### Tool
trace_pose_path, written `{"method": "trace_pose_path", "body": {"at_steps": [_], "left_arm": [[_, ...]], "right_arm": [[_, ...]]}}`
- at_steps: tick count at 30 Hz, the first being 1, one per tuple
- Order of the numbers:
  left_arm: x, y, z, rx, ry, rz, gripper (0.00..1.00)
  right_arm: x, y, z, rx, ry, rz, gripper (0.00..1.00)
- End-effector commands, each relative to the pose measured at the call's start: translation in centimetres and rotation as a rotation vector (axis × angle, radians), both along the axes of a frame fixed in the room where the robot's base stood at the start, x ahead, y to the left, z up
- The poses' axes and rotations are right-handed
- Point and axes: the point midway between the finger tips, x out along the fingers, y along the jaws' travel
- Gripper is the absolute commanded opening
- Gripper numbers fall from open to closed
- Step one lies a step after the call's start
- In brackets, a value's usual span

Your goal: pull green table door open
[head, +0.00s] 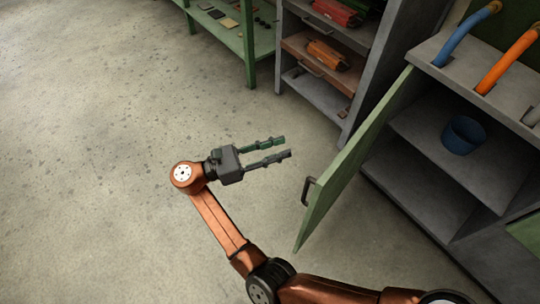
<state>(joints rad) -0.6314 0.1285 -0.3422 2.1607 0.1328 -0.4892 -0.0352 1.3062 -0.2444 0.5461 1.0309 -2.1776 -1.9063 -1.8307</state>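The green door (352,163) stands swung outward from the grey table (437,136) at the right, so the shelves inside show. Its dark handle (308,190) is on the door's left-facing side, near the free edge. My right gripper (286,147) is left of the door, above and left of the handle in the picture. Its two fingers are parallel and spread apart, with nothing between them. It does not touch the door or handle. My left gripper is not in the head view.
A blue bucket (463,135) stands on the table's inner shelf. Blue (464,36) and orange (507,62) hoses rise from its top. A grey shelf unit (361,65) with trays and a green bench (239,39) stand behind. The concrete floor (90,150) at left is clear.

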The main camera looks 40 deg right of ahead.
Motion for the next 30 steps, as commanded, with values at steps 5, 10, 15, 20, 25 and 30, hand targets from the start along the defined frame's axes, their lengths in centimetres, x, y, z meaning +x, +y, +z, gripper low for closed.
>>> {"method": "trace_pose_path", "body": {"at_steps": [5, 10, 15, 20, 25, 30], "left_arm": [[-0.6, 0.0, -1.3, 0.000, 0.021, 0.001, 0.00], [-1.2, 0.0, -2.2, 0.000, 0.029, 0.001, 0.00], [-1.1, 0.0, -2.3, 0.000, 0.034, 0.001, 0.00], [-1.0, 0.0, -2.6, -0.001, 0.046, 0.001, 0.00], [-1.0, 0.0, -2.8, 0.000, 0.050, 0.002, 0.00], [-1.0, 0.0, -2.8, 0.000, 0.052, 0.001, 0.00]], "right_arm": [[1.6, 0.4, -0.3, -0.004, 0.005, 0.005, 0.28], [2.4, 0.7, 0.0, -0.004, 0.001, 0.008, 0.28], [3.9, 0.9, 0.1, -0.005, 0.005, 0.010, 0.28], [5.5, 1.0, -0.5, -0.005, 0.015, 0.009, 0.28], [6.3, 1.1, -0.7, -0.006, 0.018, 0.009, 0.28], [6.5, 1.2, -0.7, -0.004, 0.019, 0.009, 0.28]]}}
